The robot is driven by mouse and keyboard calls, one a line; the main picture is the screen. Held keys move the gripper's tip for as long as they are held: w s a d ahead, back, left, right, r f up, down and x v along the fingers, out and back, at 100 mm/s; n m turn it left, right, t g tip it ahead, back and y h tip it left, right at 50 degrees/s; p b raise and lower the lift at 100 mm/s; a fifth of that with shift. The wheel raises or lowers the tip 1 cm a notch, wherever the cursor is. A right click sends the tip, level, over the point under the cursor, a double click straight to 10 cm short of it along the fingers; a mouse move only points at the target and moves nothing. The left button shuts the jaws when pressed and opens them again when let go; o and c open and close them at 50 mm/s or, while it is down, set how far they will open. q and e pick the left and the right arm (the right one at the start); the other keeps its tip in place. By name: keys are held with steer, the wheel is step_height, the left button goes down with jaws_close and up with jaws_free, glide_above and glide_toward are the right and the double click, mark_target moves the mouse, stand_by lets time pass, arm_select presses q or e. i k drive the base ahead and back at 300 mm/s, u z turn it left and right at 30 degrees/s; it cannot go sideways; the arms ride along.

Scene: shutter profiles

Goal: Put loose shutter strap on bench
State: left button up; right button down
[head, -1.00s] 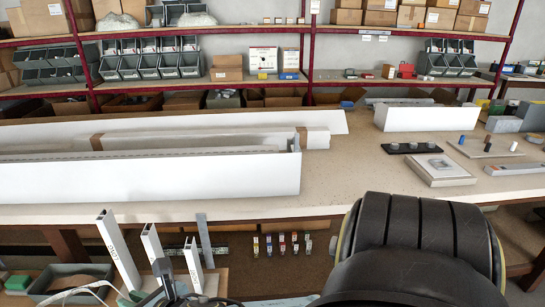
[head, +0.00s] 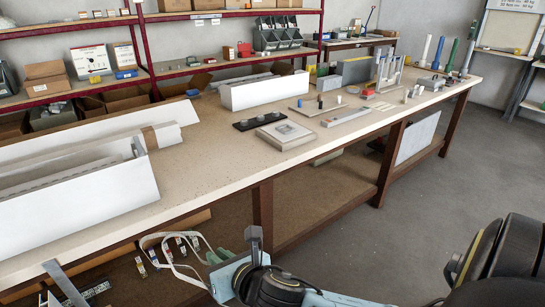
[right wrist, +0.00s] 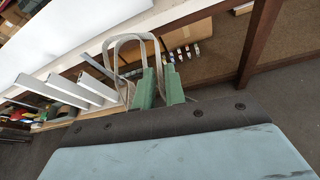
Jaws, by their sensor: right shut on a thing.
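The loose shutter strap (head: 160,238) is a pale, thin band bent into loops. My right gripper (head: 220,256) has green fingertips and is shut on it, in front of the bench and below its top. In the right wrist view the strap (right wrist: 134,38) arches out from the green fingers of my right gripper (right wrist: 160,80). Where the fingers grip it is partly hidden. The bench (head: 215,150) has a pale top and dark legs, with open top surface between the white profiles and the small parts. My left gripper is not in view.
Long white shutter profiles (head: 85,200) lie on the bench's left part. A white box profile (head: 264,92), a black strip with round knobs (head: 258,119) and a flat box (head: 285,135) stand farther along. Shelves are behind. Floor (head: 400,215) is clear at right.

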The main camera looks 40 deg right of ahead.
mark_target(209, 168)
steer(key=z, duration=0.35)
steer(key=i, duration=1.5)
